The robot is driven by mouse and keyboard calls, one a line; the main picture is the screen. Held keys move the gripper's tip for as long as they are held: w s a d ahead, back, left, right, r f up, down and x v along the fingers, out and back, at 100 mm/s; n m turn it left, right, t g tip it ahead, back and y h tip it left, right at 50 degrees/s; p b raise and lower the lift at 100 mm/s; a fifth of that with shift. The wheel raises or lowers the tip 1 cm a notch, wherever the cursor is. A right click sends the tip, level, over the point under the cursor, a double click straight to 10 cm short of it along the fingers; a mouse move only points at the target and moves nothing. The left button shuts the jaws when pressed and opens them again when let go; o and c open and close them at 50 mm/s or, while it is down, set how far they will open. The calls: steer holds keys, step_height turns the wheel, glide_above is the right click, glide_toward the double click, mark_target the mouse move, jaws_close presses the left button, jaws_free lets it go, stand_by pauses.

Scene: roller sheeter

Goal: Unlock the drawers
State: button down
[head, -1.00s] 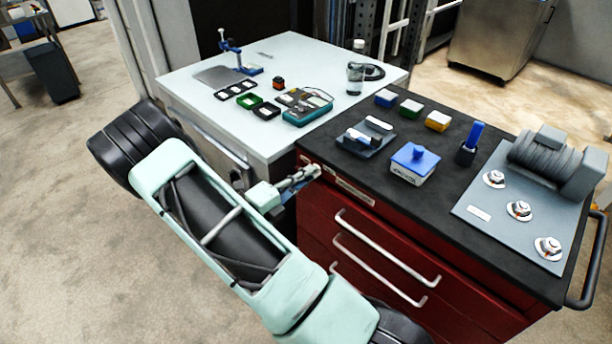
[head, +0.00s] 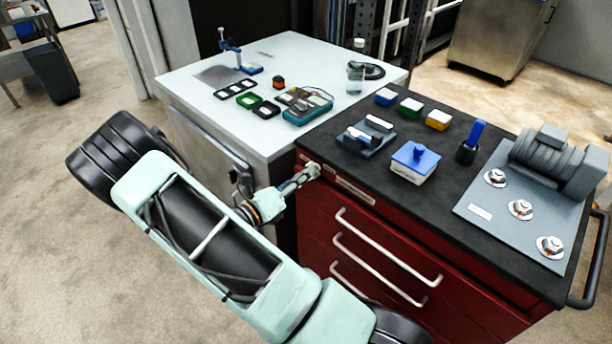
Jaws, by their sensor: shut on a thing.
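The red drawer cabinet (head: 345,222) stands at the lower right under a black top, with several silver bar handles on its front. The top handle (head: 388,247) and the drawers look closed. My gripper (head: 312,171) is at the upper left corner of the cabinet front, just under the black top. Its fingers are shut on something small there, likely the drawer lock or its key. The fingers and wrist cover it, so its shape and turn cannot be told. A pale label strip (head: 356,192) is just right of my gripper.
A white-topped bench (head: 330,55) adjoins at the left, its side close to my wrist. On the black top (head: 345,115) are a blue-lidded box (head: 413,162), small coloured boxes, a blue-handled tool in a holder (head: 471,141) and a grey roller plate (head: 500,215).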

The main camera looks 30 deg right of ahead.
steer(key=m+b, duration=0.2)
steer(key=m, duration=0.6)
steer(key=shift+m, duration=0.4)
stand_by(0.4)
steer(key=c, duration=2.3)
jaws_free()
steer(key=shift+a, duration=0.15)
steer(key=v, duration=1.2)
steer(key=shift+r+m, duration=0.1)
steer(key=shift+m, duration=0.2)
